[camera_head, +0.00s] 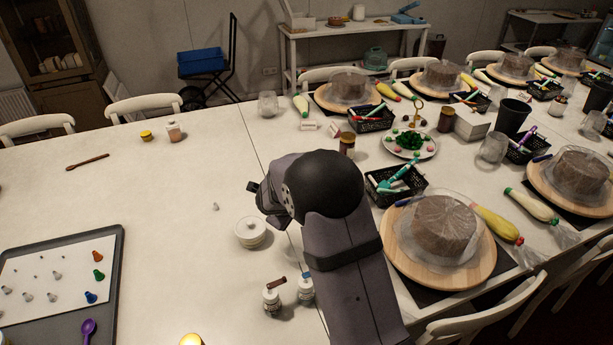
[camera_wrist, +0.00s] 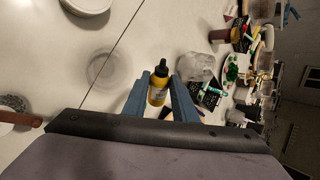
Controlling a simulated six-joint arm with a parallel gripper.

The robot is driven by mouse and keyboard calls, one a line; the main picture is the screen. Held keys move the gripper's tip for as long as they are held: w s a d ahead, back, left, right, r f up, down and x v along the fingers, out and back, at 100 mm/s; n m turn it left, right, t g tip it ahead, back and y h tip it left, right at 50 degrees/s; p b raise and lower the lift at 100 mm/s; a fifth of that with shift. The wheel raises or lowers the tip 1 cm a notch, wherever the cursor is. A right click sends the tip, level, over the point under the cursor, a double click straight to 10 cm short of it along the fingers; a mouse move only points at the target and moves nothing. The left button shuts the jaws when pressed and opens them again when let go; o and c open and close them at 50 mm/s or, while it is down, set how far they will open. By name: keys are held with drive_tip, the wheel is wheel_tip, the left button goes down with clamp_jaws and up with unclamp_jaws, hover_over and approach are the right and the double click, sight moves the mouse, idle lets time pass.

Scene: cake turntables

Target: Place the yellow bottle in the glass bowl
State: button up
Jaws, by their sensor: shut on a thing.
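In the wrist view, the yellow bottle (camera_wrist: 158,86) has a dark cap and stands between the two blue-grey fingers of my gripper (camera_wrist: 160,88). My gripper is shut on it. A clear round shape, which looks like the glass bowl (camera_wrist: 104,68), lies on the white table to the left of the bottle, across the dark table seam. The bottle is apart from the bowl in this view; its height above the table is hard to tell.
A black basket (camera_head: 395,186) and a covered cake (camera_head: 438,230) crowd the right. The white table (camera_head: 165,215) is largely clear to the left.

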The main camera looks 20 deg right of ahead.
drive_tip(key=a+f+n, duration=0.1)
drive_tip(key=n, duration=0.2)
drive_tip(key=s+a+f+n+t, duration=0.1)
drive_tip(key=n, duration=0.3)
drive_tip(key=a+f+n+t+y, duration=0.1)
drive_tip(key=n, duration=0.2)
drive_tip(key=shift+s+a+f, duration=0.1)
drive_tip(key=shift+s+f, duration=0.1)
drive_tip(key=shift+s, duration=0.15)
drive_tip(key=shift+f, duration=0.15)
wheel_tip(320, 180, down, 9)
drive_tip(key=b, duration=0.9)
drive_tip(key=shift+f, duration=0.2)
drive_tip(key=o, duration=1.1)
